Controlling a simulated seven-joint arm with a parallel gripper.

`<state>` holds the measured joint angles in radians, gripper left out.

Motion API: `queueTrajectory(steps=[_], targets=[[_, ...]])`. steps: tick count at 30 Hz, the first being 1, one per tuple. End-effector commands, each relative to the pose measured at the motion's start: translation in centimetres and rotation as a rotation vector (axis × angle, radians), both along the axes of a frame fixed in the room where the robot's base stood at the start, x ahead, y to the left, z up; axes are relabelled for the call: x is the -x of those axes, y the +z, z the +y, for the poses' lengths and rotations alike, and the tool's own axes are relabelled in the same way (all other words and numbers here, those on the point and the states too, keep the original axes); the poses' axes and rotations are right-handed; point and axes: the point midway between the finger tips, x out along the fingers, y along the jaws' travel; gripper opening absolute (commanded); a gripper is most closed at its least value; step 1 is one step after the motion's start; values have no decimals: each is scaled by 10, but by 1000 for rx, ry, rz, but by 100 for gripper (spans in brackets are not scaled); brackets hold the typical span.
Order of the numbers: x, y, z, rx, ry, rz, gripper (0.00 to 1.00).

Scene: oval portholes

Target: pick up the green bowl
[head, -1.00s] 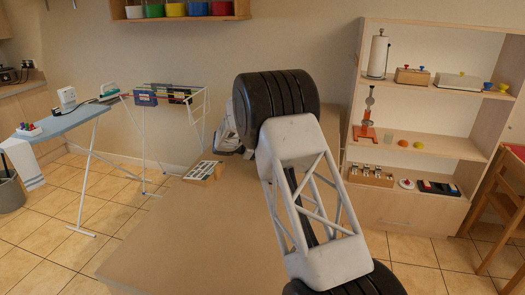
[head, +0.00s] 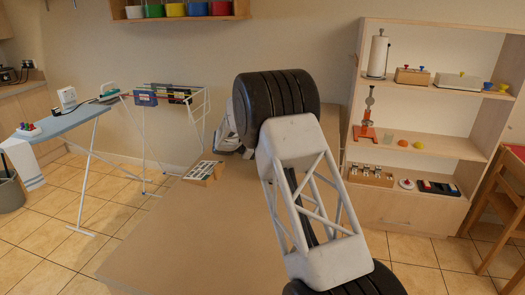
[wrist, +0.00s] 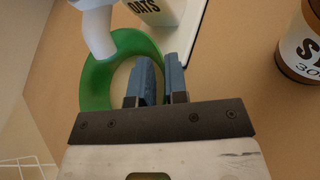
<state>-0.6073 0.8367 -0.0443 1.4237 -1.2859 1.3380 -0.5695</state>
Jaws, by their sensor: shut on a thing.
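The green bowl (wrist: 97,86) is in the wrist view, at the upper left of my fingers, seen as a ring with a pale inside. My gripper (wrist: 160,75) is shut on its right-hand rim, with one blue finger inside the bowl and the other outside. A pale blue and white object (wrist: 97,32) overlaps the bowl's upper left part and hides some of it. In the head view the bowl and my fingertips are hidden behind my arm.
A white carton marked OATS (wrist: 155,10) stands close beyond the fingers. A brown jar with a white label (wrist: 300,50) stands at the right.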

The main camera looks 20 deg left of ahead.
Motion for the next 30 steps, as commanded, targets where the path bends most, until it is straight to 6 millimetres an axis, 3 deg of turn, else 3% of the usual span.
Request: queueTrajectory(steps=[8, 16, 30], targets=[[1, -1, 0, 2, 0, 3, 0], [1, 12, 1, 1, 0, 2, 0], [50, 11, 68, 0, 2, 1, 0]])
